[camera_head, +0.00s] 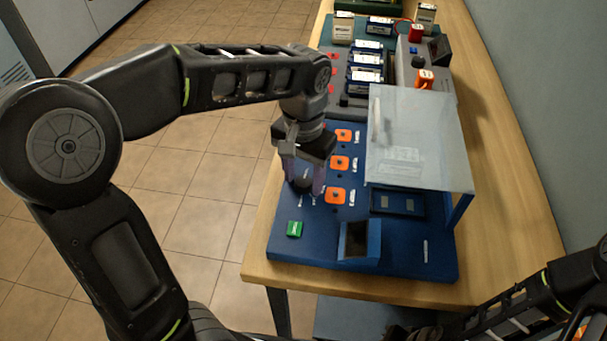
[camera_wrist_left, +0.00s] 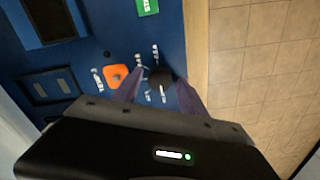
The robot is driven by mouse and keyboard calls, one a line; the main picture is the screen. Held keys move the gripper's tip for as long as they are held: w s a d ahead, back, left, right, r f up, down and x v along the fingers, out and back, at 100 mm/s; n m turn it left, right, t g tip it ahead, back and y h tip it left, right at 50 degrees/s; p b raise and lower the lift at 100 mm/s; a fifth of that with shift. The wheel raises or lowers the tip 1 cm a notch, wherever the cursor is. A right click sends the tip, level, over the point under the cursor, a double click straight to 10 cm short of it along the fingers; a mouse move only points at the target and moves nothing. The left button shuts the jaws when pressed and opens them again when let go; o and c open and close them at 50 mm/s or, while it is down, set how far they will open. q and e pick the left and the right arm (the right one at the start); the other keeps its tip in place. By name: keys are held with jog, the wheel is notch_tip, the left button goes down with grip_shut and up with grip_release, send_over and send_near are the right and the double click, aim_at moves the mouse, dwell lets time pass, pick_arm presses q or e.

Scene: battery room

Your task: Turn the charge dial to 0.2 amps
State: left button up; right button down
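The charge dial is a dark round knob with a white mark; it shows in the left wrist view (camera_wrist_left: 160,79) among small white labels on the blue panel. In the head view it sits low at the left side of the panel, partly covered by my left gripper (camera_head: 305,178). My left gripper points down over the dial. In the left wrist view its two fingers (camera_wrist_left: 160,88) stand on either side of the knob, with gaps visible, so it looks open around it. The label values are too small to read.
A green button (camera_head: 294,229) and a tilted display box (camera_head: 359,240) are near the front. A clear cover (camera_head: 415,135) stands over the right side. Batteries (camera_head: 365,60) stand farther back on the wooden bench (camera_head: 500,190).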

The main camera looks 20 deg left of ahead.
pick_arm(q)
grip_shut()
dwell(0.3)
jog(key=shift+m, duration=0.4)
jog(key=m+p, duration=0.1)
jog(key=m, duration=0.3)
jog(key=shift+r, duration=0.1)
jog(key=shift+m+p, duration=0.35)
jog(key=shift+m, duration=1.65)
jog(key=shift+o, duration=1)
grip_release()
